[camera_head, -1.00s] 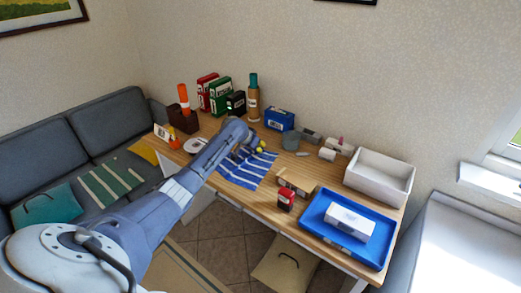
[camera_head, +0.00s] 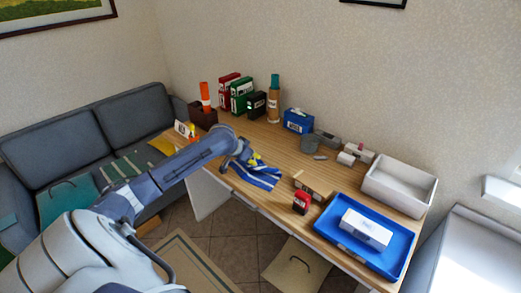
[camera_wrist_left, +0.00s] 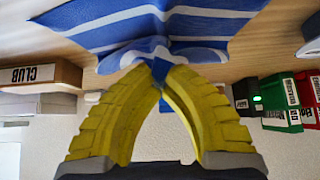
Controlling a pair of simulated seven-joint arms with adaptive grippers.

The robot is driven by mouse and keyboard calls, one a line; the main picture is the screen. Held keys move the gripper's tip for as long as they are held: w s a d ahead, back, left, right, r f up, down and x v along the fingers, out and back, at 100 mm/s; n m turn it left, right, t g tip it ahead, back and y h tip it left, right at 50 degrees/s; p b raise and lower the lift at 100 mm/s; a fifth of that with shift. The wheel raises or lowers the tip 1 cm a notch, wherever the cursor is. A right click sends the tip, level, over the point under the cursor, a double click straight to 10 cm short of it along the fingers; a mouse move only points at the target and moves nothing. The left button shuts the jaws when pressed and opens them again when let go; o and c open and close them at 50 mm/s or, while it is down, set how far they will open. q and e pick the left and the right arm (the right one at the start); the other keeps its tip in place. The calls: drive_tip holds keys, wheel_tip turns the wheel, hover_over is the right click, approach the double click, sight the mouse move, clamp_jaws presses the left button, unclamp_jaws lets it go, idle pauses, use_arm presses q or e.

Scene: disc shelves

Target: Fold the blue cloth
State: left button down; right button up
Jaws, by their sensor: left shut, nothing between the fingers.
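The blue cloth (camera_head: 262,180) with white stripes lies near the front edge of the desk in the head view, rumpled and partly raised on its far side. My left gripper (camera_head: 254,160), with yellow fingers, is over the cloth's far side. In the left wrist view, the cloth (camera_wrist_left: 125,30) rises in folds around the fingertips (camera_wrist_left: 160,62). The fingers are shut, their tips together against the bunched cloth. A small blue bit shows just between the tips. My right gripper is not in view.
A red stamp-like item (camera_head: 301,202) and a brown box (camera_head: 314,186) stand right of the cloth. A blue tray (camera_head: 392,262) holding a white box (camera_head: 366,228) is farther right. Binders (camera_head: 241,95), a bottle (camera_head: 273,100) and a blue box (camera_head: 298,121) stand behind.

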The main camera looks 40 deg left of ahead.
use_arm(q)
drive_tip(key=shift+s+a+f, duration=0.15)
drive_tip(key=shift+s+f, duration=1.6)
drive_tip(key=shift+f, duration=0.25)
drive_tip(key=c, duration=0.6)
unclamp_jaws()
wheel_tip(320, 180, up, 9)
